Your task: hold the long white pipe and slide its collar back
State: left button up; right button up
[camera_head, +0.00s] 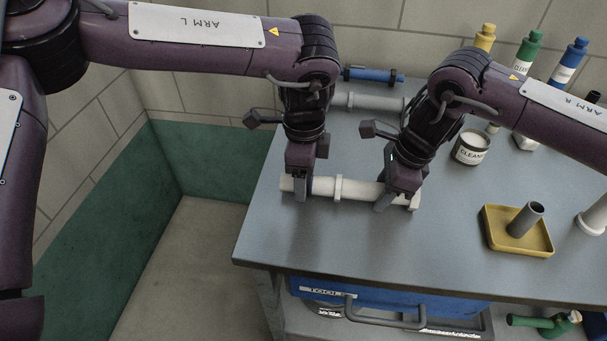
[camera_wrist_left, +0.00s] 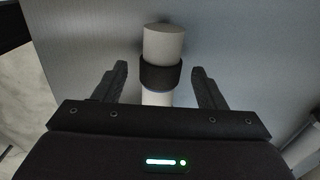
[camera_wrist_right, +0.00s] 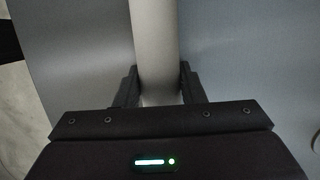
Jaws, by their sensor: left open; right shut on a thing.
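The long white pipe (camera_head: 355,189) lies across the left part of the grey worktop, with a raised pale ring (camera_head: 338,188) near its middle. My left gripper (camera_head: 301,188) is open over the pipe's left part. In the left wrist view, the pipe's end (camera_wrist_left: 164,42) and a dark band (camera_wrist_left: 160,76) around the pipe show between its spread fingers. I cannot tell whether the ring or the band is the collar. My right gripper (camera_head: 385,200) is shut on the pipe near its right end. The pipe also shows between its fingers in the right wrist view (camera_wrist_right: 154,40). Fingers hide parts of the pipe.
Behind lie a grey pipe (camera_head: 368,102) and a blue tube (camera_head: 374,76). A cleaner tub (camera_head: 472,148) and several bottles (camera_head: 530,52) stand back right. A yellow tray (camera_head: 540,246) holds a grey cylinder (camera_head: 526,219). The worktop front (camera_head: 390,248) is clear; its left edge is near.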

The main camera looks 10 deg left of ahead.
pick_arm(q)
jog(key=shift+f, duration=1.25)
